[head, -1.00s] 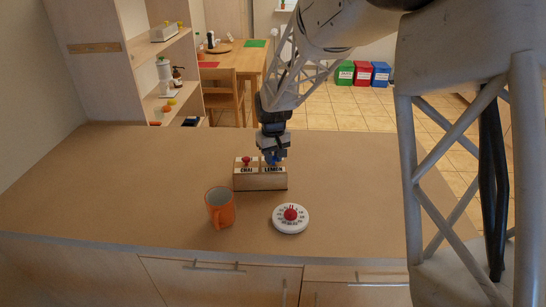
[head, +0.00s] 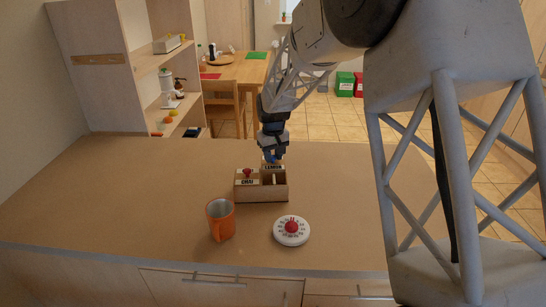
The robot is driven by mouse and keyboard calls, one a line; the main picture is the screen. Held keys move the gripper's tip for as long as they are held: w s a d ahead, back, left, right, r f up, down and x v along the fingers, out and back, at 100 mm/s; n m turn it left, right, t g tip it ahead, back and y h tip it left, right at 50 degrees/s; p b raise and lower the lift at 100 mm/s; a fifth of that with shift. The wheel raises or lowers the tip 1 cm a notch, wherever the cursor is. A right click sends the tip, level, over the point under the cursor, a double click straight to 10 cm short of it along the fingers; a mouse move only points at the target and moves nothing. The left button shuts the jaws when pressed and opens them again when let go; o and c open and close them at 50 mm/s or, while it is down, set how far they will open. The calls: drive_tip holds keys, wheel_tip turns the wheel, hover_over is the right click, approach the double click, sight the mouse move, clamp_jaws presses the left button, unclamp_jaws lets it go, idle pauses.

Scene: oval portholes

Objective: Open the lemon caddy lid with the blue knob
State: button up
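The wooden caddy (head: 261,194) stands on the counter with two compartments side by side. Its left lid, marked CHAI and bearing a red knob (head: 247,173), is closed. The lemon lid (head: 273,167) is swung up at the back, its LEMON label facing the camera, and the right compartment below it is open. My gripper (head: 271,156) is right above and against the raised lemon lid, where a bit of blue shows. The blue knob is mostly hidden by the fingers, so I cannot tell whether they are closed on it.
An orange mug (head: 221,219) stands in front of the caddy at the left. A white round timer with a red knob (head: 291,230) lies in front at the right. The counter (head: 120,190) is clear to the left.

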sight(273, 156)
drive_tip(key=shift+o, duration=1.4)
drive_tip(key=shift+r, duration=0.15)
drive_tip(key=shift+r, duration=3.75)
